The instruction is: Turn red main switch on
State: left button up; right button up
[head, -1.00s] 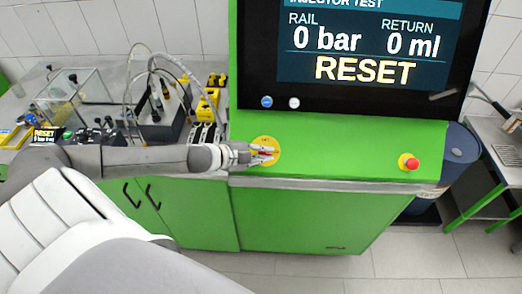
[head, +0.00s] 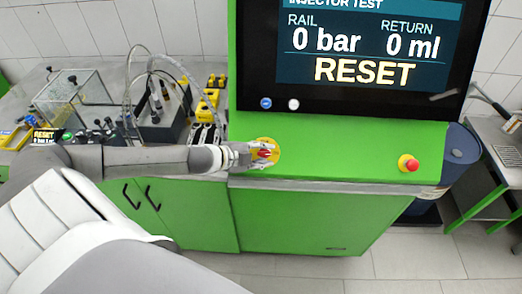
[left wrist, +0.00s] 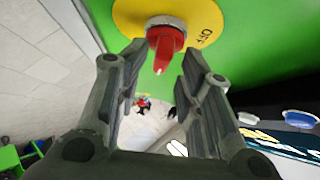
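The red main switch (left wrist: 163,45) is a red knob with a handle on a round yellow plate (left wrist: 207,16) on the green panel. Lettering that seems to read OFF is at the right of the plate in the left wrist view. In the head view the red switch (head: 264,153) shows among the fingers of my left gripper (head: 263,153). In the left wrist view my left gripper (left wrist: 162,55) is open, one finger on each side of the red handle, with visible gaps. Whether a fingertip touches the handle cannot be told. My right gripper is not in view.
The screen (head: 365,45) above the panel reads 0 bar, 0 ml and RESET. A red button on a yellow base (head: 409,164) sits at the panel's right. Hoses and yellow devices (head: 208,98) stand left of the panel. The panel between switch and button is clear.

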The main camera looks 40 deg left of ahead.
aim_at(266, 155)
pick_arm(q)
jog(key=shift+s+a, duration=0.1)
jog(key=shift+s+a+r, duration=0.1)
jog(key=shift+s+a, duration=0.1)
jog(key=shift+s, duration=0.15)
jog(key=shift+v, duration=1.4)
jog(key=v, duration=0.8)
jog(key=shift+d+r, duration=0.2)
jog(key=shift+r, duration=0.05)
